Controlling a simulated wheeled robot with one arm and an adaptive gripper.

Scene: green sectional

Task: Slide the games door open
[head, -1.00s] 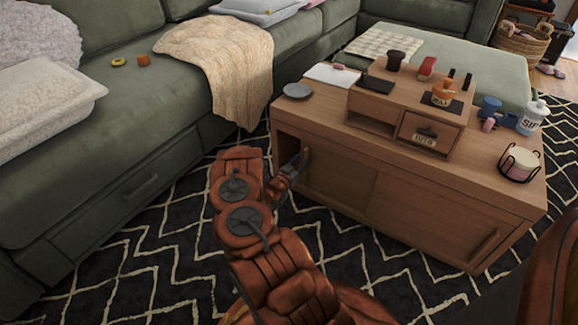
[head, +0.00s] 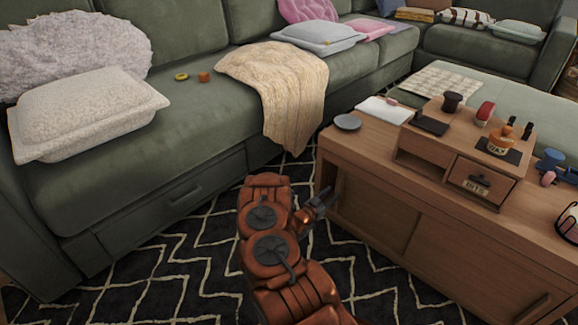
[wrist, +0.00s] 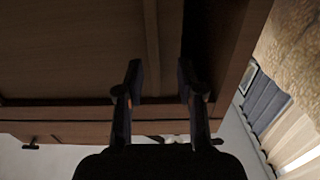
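The wooden coffee table (head: 385,165) has two front door panels. The left door (head: 375,222) has a vertical wooden handle (head: 341,188) near its left edge. No games label can be read on either door. My gripper (head: 325,193) is low at the table's front left end, by that handle. In the wrist view my gripper (wrist: 160,72) has its two dark fingers apart, with a vertical wooden strip (wrist: 152,45) showing in the gap. I cannot tell whether the fingers touch it. A dark strip lies beside it on the right.
The right door (head: 455,265) has its handle (head: 535,308) at the far right. A small drawer unit (head: 425,150) and a grey plate (head: 348,122) are on the table top. The green sofa (head: 120,200) runs along the left, with patterned rug (head: 190,275) between.

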